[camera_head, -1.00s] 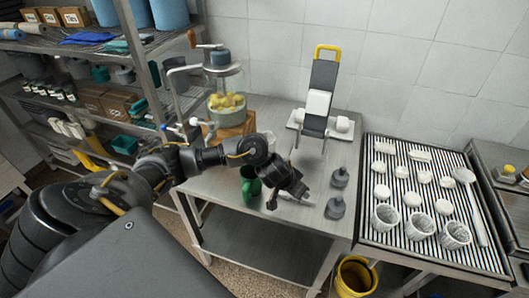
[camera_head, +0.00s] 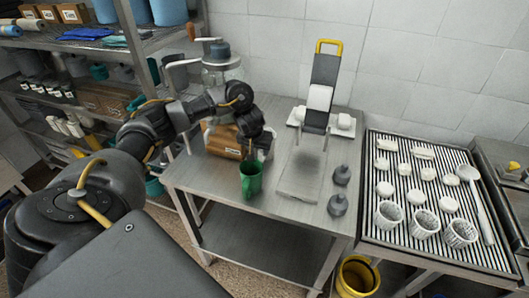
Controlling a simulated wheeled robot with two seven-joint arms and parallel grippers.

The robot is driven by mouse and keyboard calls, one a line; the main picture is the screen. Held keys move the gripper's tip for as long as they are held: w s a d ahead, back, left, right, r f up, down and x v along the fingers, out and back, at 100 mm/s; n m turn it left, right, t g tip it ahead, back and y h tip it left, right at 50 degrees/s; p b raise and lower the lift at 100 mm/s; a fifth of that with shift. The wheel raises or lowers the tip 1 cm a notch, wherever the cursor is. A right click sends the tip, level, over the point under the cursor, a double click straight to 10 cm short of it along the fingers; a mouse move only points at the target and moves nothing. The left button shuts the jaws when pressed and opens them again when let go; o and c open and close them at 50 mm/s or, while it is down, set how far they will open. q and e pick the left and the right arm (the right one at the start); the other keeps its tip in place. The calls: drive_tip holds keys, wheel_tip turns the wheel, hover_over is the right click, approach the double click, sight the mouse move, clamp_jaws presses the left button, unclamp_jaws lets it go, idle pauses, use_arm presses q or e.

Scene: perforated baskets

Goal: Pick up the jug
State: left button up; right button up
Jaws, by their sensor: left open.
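The green jug (camera_head: 251,180) stands upright on the metal table, left of the table's middle, with its open top facing up. My left gripper (camera_head: 261,151) is open and points down just above and behind the jug's rim. Nothing shows between its fingers, which are small and partly hidden. I cannot tell whether they touch the jug. My right gripper is not in view.
A wooden block (camera_head: 222,143) under a glass dispenser (camera_head: 221,75) stands close behind the jug. Two grey weights (camera_head: 338,204) and a press with a yellow handle (camera_head: 325,75) are to the right.

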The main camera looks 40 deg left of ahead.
sight(260, 155)
use_arm(q)
drive_tip(key=shift+d+x, duration=0.1)
drive_tip(key=shift+x, duration=1.3)
drive_tip(key=shift+d+x, duration=0.15)
drive_tip(key=shift+x, duration=1.25)
drive_tip(key=shift+s, duration=0.1)
clamp_jaws()
